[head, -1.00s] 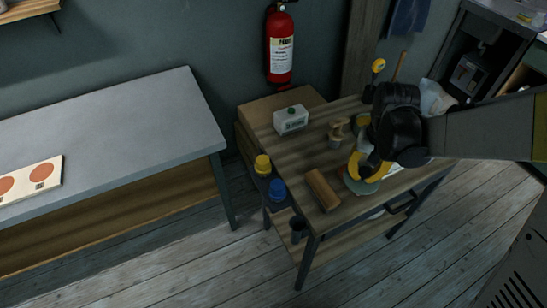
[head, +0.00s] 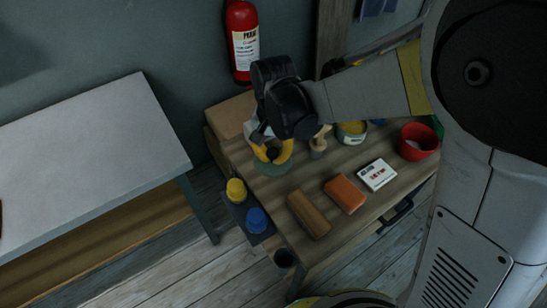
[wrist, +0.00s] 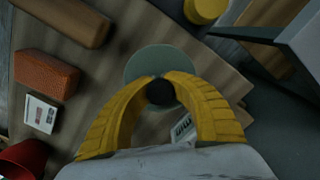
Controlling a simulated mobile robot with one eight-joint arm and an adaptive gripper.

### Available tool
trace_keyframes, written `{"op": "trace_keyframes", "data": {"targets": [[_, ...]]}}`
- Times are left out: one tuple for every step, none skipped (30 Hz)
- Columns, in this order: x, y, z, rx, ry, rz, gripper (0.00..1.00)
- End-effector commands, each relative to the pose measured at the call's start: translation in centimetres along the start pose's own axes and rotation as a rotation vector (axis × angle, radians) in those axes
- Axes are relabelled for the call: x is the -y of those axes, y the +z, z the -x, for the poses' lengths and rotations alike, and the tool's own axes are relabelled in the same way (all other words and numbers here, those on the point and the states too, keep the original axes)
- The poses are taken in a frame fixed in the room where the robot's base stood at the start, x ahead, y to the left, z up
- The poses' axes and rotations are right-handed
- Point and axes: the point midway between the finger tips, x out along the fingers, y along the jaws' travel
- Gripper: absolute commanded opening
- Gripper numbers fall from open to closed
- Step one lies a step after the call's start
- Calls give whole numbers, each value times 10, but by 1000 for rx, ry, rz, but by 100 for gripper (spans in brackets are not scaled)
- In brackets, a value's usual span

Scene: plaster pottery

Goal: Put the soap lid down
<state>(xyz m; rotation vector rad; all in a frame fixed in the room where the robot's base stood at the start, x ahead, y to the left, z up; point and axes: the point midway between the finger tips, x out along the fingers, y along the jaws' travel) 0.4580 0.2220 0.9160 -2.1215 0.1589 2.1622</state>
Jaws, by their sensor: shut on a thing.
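The soap lid is a flat grey-green disc (head: 271,168) with a dark round knob, at the left part of the wooden table (head: 278,203) in the head view. My gripper (head: 272,154) has its yellow fingers closed around the knob from above. In the wrist view my gripper (wrist: 160,92) pinches the dark knob, and the far part of the soap lid (wrist: 160,60) shows beyond the fingers. The lid looks level and over or near the tabletop; I cannot tell whether it touches.
A brown block (head: 309,214), an orange block (head: 345,193), a small white box (head: 377,174) and a red bowl (head: 418,142) stand to the right. A wooden tool (head: 318,145) is close right. Yellow (head: 235,190) and blue (head: 257,221) pots sit on a side shelf.

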Motion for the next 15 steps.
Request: {"op": "trace_keyframes", "data": {"targets": [[0, -1, -10, 0, 0, 0, 0], [0, -1, -12, 0, 0, 0, 0], [0, -1, -14, 0, 0, 0, 0], [0, -1, -16, 0, 0, 0, 0], [0, -1, -18, 0, 0, 0, 0], [0, -1, -22, 0, 0, 0, 0], [0, -1, -26, 0, 0, 0, 0], [0, -1, -31, 0, 0, 0, 0], [0, -1, -38, 0, 0, 0, 0], [0, -1, -43, 0, 0, 0, 0], [0, -1, -47, 0, 0, 0, 0], [0, -2, -51, 0, 0, 0, 0], [0, -2, -53, 0, 0, 0, 0], [0, -2, -53, 0, 0, 0, 0], [0, -2, -52, 0, 0, 0, 0]]}}
